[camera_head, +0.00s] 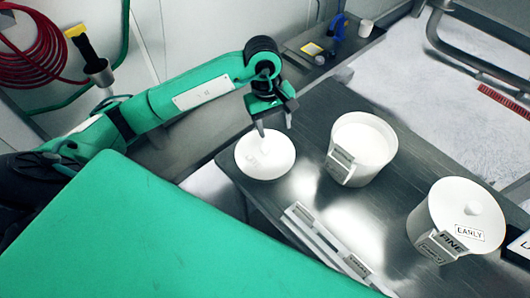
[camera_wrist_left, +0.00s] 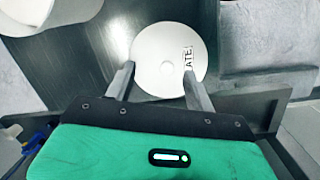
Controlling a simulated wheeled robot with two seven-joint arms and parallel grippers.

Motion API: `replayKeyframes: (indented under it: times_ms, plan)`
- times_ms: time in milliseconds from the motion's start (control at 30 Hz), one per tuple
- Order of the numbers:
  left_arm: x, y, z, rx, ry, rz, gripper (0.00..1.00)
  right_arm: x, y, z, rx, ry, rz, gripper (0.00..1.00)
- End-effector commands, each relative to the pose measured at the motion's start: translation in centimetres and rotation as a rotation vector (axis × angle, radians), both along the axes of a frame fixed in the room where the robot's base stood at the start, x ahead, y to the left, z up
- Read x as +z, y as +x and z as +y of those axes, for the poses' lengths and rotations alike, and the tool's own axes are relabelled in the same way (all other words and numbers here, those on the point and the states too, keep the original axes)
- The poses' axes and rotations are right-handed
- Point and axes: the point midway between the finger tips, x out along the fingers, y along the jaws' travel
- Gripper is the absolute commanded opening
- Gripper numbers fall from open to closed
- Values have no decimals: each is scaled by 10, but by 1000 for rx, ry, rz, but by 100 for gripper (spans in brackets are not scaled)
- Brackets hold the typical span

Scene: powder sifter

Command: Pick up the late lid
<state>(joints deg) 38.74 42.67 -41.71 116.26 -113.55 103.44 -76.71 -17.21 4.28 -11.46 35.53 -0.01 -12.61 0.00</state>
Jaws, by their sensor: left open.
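The late lid (camera_head: 265,160) is a flat white disc with a small knob, lying at the left end of the dark metal table. In the left wrist view the lid (camera_wrist_left: 168,45) shows a label reading "ATE", its first letter not clear. My left gripper (camera_head: 275,130) is just over the lid, pointing down at the knob. In the left wrist view the open fingers of my left gripper (camera_wrist_left: 158,72) stand on either side of the knob, with nothing held. I cannot tell whether the fingertips touch the lid. My right gripper is not in view.
An open white tub (camera_head: 365,142) with white contents stands right of the lid. A lidded white tub (camera_head: 450,215), labelled "EARLY" and "FINE", stands farther right. A flat labelled strip (camera_head: 325,240) lies at the table's near edge. Bare table (camera_head: 330,105) lies behind the lid.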

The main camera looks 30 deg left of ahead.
Motion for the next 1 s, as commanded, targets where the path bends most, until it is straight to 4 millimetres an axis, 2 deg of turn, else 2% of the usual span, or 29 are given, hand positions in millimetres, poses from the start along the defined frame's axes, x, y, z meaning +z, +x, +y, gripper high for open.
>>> replayKeyframes:
  times_ms: [33,100,200,333,700,867,1000]
  plan:
    - [2,3,14,-6,59,-4,54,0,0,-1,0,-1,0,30]
    - [5,6,27,-11,118,-6,54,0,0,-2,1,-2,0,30]
    - [6,7,36,-16,161,-6,54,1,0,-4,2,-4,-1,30]
    - [-6,7,38,-16,171,-1,54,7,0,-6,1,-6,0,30]
    - [-68,7,37,-16,167,-2,54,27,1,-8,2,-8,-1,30]
    - [-79,8,37,-16,167,-4,54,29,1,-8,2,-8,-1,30]
    - [-87,10,35,-15,166,-2,54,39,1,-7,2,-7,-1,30]
